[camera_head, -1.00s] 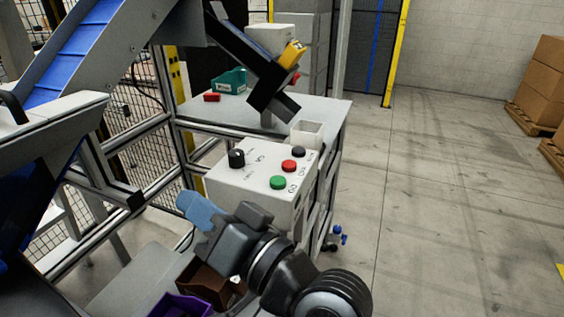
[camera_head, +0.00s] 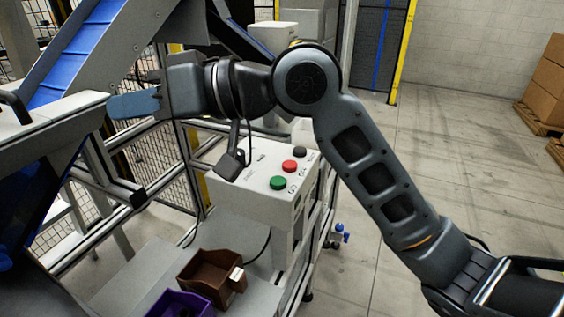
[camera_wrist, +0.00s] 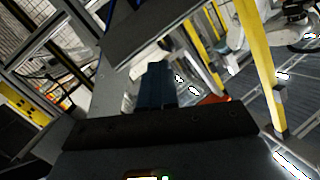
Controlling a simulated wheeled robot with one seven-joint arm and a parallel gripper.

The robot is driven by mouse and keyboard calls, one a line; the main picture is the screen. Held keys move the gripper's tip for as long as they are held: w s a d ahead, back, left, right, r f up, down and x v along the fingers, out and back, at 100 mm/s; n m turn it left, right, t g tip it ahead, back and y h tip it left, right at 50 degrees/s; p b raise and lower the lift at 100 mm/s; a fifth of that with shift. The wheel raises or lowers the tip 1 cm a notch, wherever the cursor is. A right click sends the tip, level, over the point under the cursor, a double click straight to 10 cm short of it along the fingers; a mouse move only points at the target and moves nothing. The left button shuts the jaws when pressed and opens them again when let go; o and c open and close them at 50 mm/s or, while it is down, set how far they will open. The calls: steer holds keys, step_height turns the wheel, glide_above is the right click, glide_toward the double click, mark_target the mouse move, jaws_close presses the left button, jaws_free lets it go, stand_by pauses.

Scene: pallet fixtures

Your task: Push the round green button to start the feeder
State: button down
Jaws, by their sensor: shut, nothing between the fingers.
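The round green button (camera_head: 278,183) is on the sloped top of a white control box (camera_head: 255,207) in the head view, nearest the box's front right edge. A red button (camera_head: 290,166) and a dark button (camera_head: 299,152) sit behind it in a row. My gripper (camera_head: 134,105) is to the upper left of the box, apart from the green button, with its blue fingers pointing left. In the wrist view the blue fingers (camera_wrist: 157,84) are together with nothing between them. I cannot make out the green button in the wrist view.
A blue conveyor (camera_head: 75,58) and a grey hopper edge (camera_head: 60,122) are close to my gripper on the left. A brown bin (camera_head: 208,277) and a purple bin (camera_head: 180,304) stand below the box. Open floor lies to the right.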

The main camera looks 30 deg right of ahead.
steer(key=d+n+g+h, duration=0.1)
steer(key=d, duration=0.1)
steer(key=g+h+p, duration=0.1)
steer(key=g+h, duration=0.4)
steer(key=h, duration=0.6)
glide_above(276, 179)
steer(key=s+d, duration=0.2)
steer(key=s, duration=0.1)
step_height(276, 179, down, 2)
steer(key=shift+w+d, duration=0.15)
steer(key=shift+w, duration=0.1)
steer(key=x, duration=0.4)
steer(key=s+x, duration=0.1)
steer(key=x, duration=0.8)
steer(key=shift+s+f+p, duration=0.1)
steer(key=shift+f+p, duration=0.15)
steer(key=shift+p, duration=0.15)
steer(key=shift+f, duration=0.35)
